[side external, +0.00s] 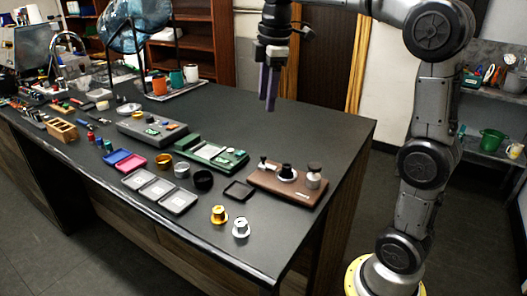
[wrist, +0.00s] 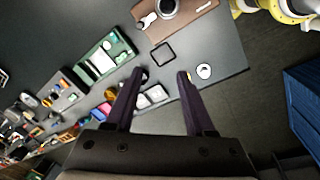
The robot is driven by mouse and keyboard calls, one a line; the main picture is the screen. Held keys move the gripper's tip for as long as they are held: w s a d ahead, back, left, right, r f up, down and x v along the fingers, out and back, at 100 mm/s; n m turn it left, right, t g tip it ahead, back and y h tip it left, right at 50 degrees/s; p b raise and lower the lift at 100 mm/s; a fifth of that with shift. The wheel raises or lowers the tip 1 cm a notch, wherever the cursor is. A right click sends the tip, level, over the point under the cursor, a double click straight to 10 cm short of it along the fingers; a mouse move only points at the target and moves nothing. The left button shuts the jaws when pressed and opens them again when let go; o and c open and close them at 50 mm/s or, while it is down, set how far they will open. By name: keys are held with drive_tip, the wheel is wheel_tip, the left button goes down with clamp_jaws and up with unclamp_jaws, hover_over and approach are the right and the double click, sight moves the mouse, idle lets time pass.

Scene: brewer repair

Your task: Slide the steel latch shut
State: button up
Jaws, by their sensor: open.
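A brown brewer base (side external: 262,182) lies near the right end of the dark table, with a small dark-topped part, a round steel piece with a black knob, and a steel cylinder on top. In the wrist view the brown base (wrist: 190,22) shows at the top, partly cut off. A small light metal part (wrist: 147,20) lies at its left end; I cannot tell for sure that it is the steel latch. My gripper (side external: 269,106) hangs above the table, behind and above the base, apart from everything. Its two dark fingers (wrist: 160,74) are spread and empty.
A black square frame (side external: 239,191) lies left of the base. A green unit (side external: 211,155), a grey unit (side external: 152,131), a grey tray (side external: 160,191) and small cups stand further left. A gold capsule (side external: 218,214) and a silver one (side external: 241,227) stand near the front edge.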

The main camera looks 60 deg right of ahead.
hover_over(263, 156)
drive_tip(key=a, duration=0.2)
wheel_tip(263, 156, down, 3)
wheel_tip(263, 156, down, 4)
drive_tip(key=d+m+g, duration=0.1)
drive_tip(key=d+g, duration=0.1)
wheel_tip(263, 156, down, 14)
drive_tip(key=shift+d+r, duration=0.1)
drive_tip(key=shift+r, duration=0.15)
clamp_jaws()
drive_tip(key=shift+r, duration=0.1)
idle(0.8)
